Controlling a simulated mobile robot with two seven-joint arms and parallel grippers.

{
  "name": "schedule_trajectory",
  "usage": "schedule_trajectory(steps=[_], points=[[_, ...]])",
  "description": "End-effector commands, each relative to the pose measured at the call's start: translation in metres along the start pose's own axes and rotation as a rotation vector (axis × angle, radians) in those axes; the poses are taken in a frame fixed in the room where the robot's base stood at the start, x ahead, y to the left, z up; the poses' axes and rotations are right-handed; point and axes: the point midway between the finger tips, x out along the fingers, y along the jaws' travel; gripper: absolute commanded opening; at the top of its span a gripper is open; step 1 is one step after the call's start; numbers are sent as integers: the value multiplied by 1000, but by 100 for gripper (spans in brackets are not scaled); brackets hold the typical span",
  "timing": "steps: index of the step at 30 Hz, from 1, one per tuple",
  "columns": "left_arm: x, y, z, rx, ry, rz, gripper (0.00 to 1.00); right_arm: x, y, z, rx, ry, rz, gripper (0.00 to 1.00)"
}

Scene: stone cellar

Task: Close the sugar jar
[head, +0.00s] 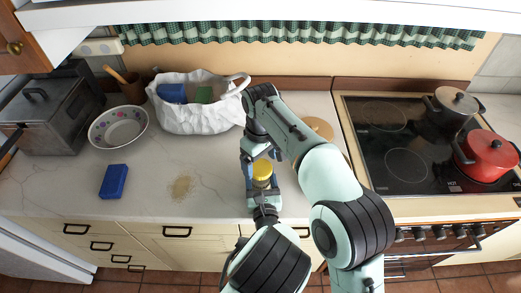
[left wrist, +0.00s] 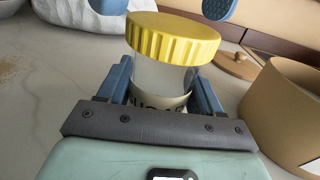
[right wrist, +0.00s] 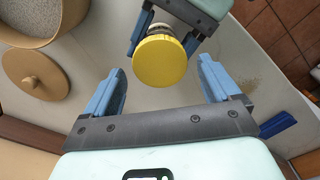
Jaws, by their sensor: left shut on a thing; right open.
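The sugar jar (left wrist: 160,75) is a clear jar with a partly hidden label. The yellow lid (left wrist: 172,38) sits on its mouth; in the left wrist view it looks slightly tilted, and I cannot tell if it is screwed down. The lid also shows in the head view (head: 262,168) and the right wrist view (right wrist: 160,62). My left gripper (left wrist: 162,84) is shut on the jar, below the lid, holding it upright. My right gripper (right wrist: 162,70) is open, its fingers to either side of the lid and apart from it.
A round tan canister (left wrist: 283,115) and its wooden lid (right wrist: 33,73) lie close by. A blue block (head: 114,181), spilled grains (head: 181,187), a bowl (head: 118,127) and a white bag (head: 190,115) are left. The stove with a red pot (head: 486,155) is right.

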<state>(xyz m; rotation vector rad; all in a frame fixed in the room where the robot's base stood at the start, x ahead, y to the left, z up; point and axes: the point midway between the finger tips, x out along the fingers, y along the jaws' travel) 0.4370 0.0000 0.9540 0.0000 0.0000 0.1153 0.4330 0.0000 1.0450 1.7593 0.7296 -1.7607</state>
Motion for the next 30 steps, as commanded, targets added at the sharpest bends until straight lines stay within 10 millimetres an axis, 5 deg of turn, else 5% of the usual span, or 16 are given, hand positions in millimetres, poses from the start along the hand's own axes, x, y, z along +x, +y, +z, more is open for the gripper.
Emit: schedule_trajectory(steps=[15, 21, 30], points=[[0, 0, 0, 0, -1, 0, 0, 18, 0, 0, 0, 0, 1, 90], [0, 0, 0, 0, -1, 0, 0, 18, 0, 0, 0, 0, 1, 33], [0, 0, 0, 0, -1, 0, 0, 18, 0, 0, 240, 0, 2, 32]])
